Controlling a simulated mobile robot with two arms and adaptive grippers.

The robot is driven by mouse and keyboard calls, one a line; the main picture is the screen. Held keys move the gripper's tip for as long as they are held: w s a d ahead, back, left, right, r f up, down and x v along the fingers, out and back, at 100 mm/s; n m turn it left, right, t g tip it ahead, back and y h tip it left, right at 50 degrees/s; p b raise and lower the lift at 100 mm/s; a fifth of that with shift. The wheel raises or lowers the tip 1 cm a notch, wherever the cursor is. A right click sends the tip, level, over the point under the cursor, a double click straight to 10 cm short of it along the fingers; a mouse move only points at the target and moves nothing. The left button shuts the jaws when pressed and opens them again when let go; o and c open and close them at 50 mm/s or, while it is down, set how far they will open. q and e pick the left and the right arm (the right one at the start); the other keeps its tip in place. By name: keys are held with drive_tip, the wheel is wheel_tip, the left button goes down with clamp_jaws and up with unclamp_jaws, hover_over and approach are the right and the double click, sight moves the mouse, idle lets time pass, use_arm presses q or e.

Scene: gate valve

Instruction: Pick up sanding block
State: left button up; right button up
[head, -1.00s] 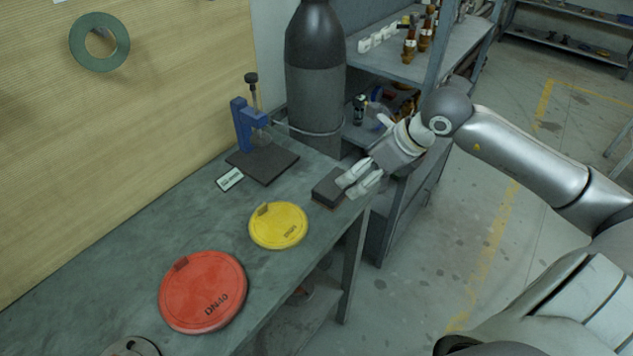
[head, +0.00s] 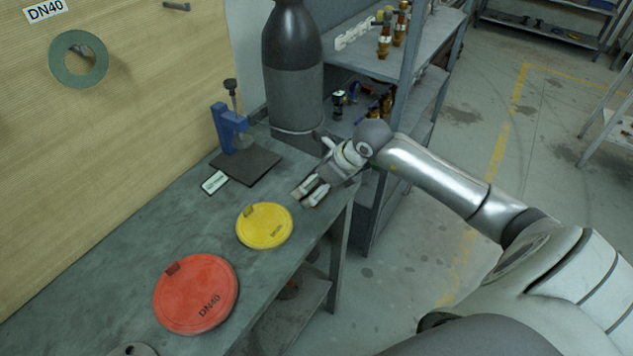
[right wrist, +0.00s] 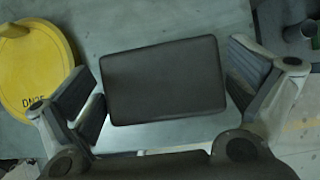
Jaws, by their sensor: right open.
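The sanding block is a dark grey-brown rectangular block (right wrist: 165,80) in the middle of the right wrist view, slightly tilted in the picture. My right gripper (head: 309,193) is low over the workbench near its right edge, fingers pointing down-left. In the right wrist view its two fingers stand apart on the left and right sides of the block, with a small gap visible on each side. In the head view the hand hides most or all of the block. My left gripper is not in view.
On the workbench (head: 110,265) lie a yellow disc (head: 264,226) left of the hand, a red DN40 disc (head: 196,294), a white label (head: 214,183) and a dark plate with a blue clamp stand (head: 229,128). A dark cylinder (head: 292,70) and a shelf (head: 365,62) stand behind.

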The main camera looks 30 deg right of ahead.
drive_tip(key=shift+c, duration=0.4)
drive_tip(key=c, duration=0.8)
drive_tip(key=shift+r, duration=0.1)
drive_tip(key=shift+r+b, duration=0.2)
drive_tip(key=shift+b, duration=0.1)
wheel_tip(320, 180, up, 2)
drive_tip(key=shift+w+d+r+b, duration=0.1)
drive_tip(key=shift+b, duration=0.55)
drive_tip(key=s+r, duration=0.1)
drive_tip(key=s+a+r+b, duration=0.1)
drive_tip(key=r, duration=0.1)
drive_tip(key=s+a+r, duration=0.1)
drive_tip(key=s+r, duration=0.1)
drive_tip(key=shift+a+r, duration=0.1)
drive_tip(key=shift+r, duration=0.1)
drive_tip(key=s+a+r+b, duration=0.2)
drive_tip(key=s+a+r, duration=0.2)
drive_tip(key=s, duration=0.4)
drive_tip(key=shift+s+a+r+b, duration=0.25)
drive_tip(key=shift+a+r+b, duration=0.05)
drive_tip(key=shift+r, duration=0.1)
